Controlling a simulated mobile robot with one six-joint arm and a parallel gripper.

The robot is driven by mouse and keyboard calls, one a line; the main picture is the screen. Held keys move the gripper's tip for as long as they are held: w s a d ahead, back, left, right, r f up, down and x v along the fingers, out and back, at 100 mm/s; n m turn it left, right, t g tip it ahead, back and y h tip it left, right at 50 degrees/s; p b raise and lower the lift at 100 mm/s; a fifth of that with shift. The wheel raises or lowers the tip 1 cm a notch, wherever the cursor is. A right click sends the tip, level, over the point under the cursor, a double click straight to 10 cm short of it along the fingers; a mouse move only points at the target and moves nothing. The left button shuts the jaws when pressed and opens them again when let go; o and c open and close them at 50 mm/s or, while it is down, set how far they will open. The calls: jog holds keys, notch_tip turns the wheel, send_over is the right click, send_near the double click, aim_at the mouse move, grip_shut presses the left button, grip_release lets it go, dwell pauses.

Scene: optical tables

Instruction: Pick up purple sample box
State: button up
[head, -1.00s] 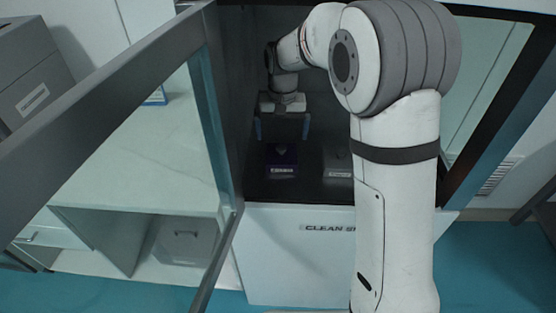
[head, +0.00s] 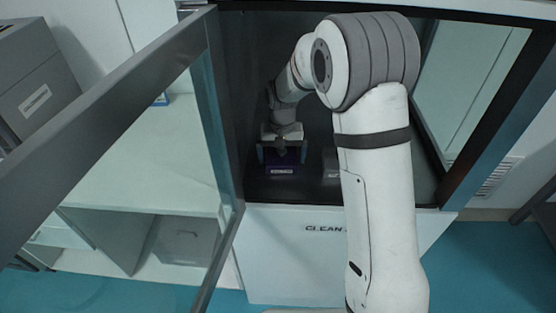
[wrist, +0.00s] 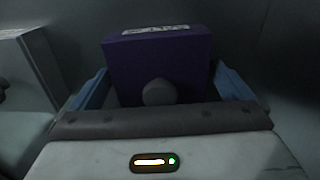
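The purple sample box (head: 281,171) stands on the dark floor inside the cabinet, with a white label on its front. My gripper (head: 283,154) is lowered over it, with one blue finger on each side. In the wrist view the box (wrist: 155,62) is between the blue fingers of the gripper (wrist: 160,86), with what look like narrow gaps at both sides. The fingers look open around the box. Part of the box is hidden by the gripper body.
A grey labelled box (head: 331,166) stands to the right on the same floor, partly hidden by my arm. The cabinet's framed glass door (head: 110,88) is open at the left. The cabinet side walls enclose my forearm.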

jog(key=c, duration=1.1)
jog(key=shift+r, duration=0.1)
